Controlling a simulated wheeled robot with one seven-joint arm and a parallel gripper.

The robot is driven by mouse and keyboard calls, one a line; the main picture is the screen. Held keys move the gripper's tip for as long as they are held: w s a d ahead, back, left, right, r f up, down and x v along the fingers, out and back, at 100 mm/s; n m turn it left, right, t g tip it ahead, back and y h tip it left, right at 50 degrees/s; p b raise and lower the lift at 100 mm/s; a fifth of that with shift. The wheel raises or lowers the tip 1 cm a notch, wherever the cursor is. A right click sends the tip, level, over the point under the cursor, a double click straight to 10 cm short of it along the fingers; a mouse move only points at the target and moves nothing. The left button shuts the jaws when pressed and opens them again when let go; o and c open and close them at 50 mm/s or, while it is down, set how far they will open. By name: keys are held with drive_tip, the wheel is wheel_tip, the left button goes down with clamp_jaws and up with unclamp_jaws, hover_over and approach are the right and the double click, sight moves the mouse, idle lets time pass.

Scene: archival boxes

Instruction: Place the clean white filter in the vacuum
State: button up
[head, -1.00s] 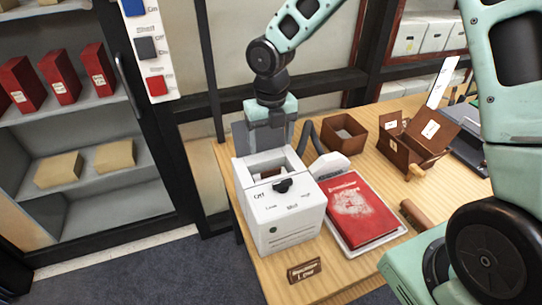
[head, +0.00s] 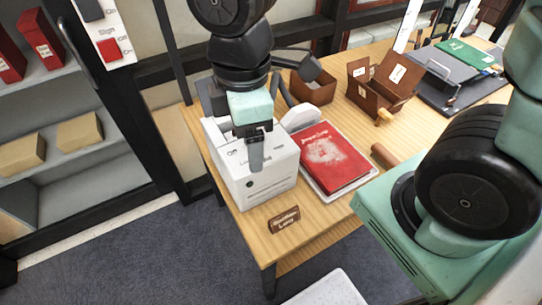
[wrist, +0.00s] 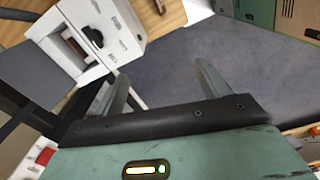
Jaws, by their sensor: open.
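The vacuum (head: 270,185) is a white box with a dial, at the left front corner of the wooden table. In the wrist view the vacuum (wrist: 125,48) is at the upper left, with a black knob and an open slot holding something brownish (wrist: 75,47). A grey flap (wrist: 30,72) stands beside the slot. My gripper (head: 256,155) hangs in front of the vacuum's face in the head view and hides part of it. In the wrist view my gripper (wrist: 160,75) is open, with only carpet between its fingers. I cannot make out a clean white filter for certain.
A red book (head: 328,152) lies on a white tray right of the vacuum. Brown boxes (head: 380,95) stand behind. A small brown sign (head: 284,220) is at the table's front edge. A white slab-like thing (head: 325,290) shows at the bottom edge. Open carpet lies left front.

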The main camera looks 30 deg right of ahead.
drive_tip(key=s+m, duration=0.6)
drive_tip(key=m, duration=0.1)
drive_tip(key=shift+s+d+r+m, duration=0.25)
drive_tip(key=shift+s+m, duration=0.05)
